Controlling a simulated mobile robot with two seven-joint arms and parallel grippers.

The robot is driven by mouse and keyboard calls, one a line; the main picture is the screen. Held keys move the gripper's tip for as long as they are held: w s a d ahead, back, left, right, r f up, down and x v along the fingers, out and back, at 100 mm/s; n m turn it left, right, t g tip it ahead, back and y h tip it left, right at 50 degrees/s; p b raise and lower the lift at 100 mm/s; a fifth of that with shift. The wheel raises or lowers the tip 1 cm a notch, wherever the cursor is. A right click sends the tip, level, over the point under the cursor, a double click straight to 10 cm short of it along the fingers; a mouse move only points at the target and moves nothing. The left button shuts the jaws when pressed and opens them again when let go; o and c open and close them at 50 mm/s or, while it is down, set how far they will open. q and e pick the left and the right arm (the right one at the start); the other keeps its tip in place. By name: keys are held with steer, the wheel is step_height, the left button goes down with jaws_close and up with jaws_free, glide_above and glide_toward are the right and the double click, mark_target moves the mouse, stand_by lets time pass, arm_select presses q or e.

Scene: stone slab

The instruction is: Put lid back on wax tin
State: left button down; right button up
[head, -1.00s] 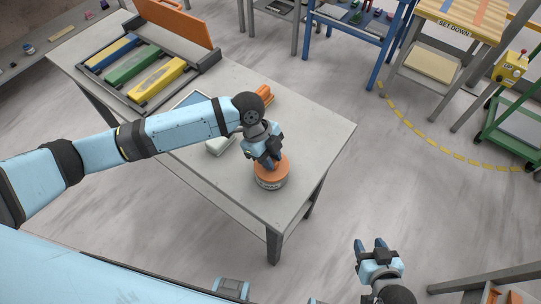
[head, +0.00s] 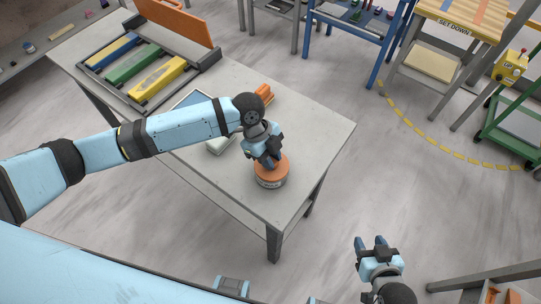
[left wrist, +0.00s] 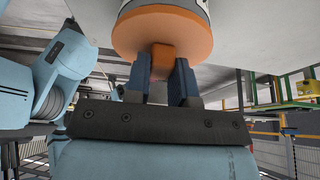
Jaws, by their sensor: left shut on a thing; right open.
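The wax tin (head: 271,183) is a short round tin with a grey, labelled side. It stands upright on the grey stone slab table (head: 310,130) near the front corner. Its orange lid (head: 281,166) sits on top and looks level. My left gripper (head: 271,162) is above the lid, shut on the lid's orange knob. The left wrist view shows the two fingers on either side of the knob (left wrist: 162,60) and the lid's orange face (left wrist: 190,38) against the tin. My right gripper (head: 371,243) is open and empty, off the table at the lower right.
A rack with blue, green and yellow bars (head: 158,82) stands at the far left end. The table's right corner is clear.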

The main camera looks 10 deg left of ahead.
arm_select(q)
steer(key=shift+p, duration=0.3)
arm_select(e)
steer(key=shift+r, duration=0.2)
stand_by(0.4)
arm_select(q)
steer(key=shift+c, duration=2.1)
jaws_free()
steer(key=shift+r+p, duration=0.8)
steer(key=shift+r, duration=0.05)
steer(key=shift+r+p, duration=1.6)
steer(key=shift+r, duration=0.15)
steer(key=shift+r+p, duration=0.85)
steer(key=shift+r, duration=0.1)
arm_select(e)
steer(key=shift+m+h, duration=0.3)
steer(key=r, duration=0.3)
steer(key=d+r, duration=0.1)
steer(key=r, duration=0.1)
steer(key=shift+s+r, duration=0.1)
steer(key=shift+s, duration=0.05)
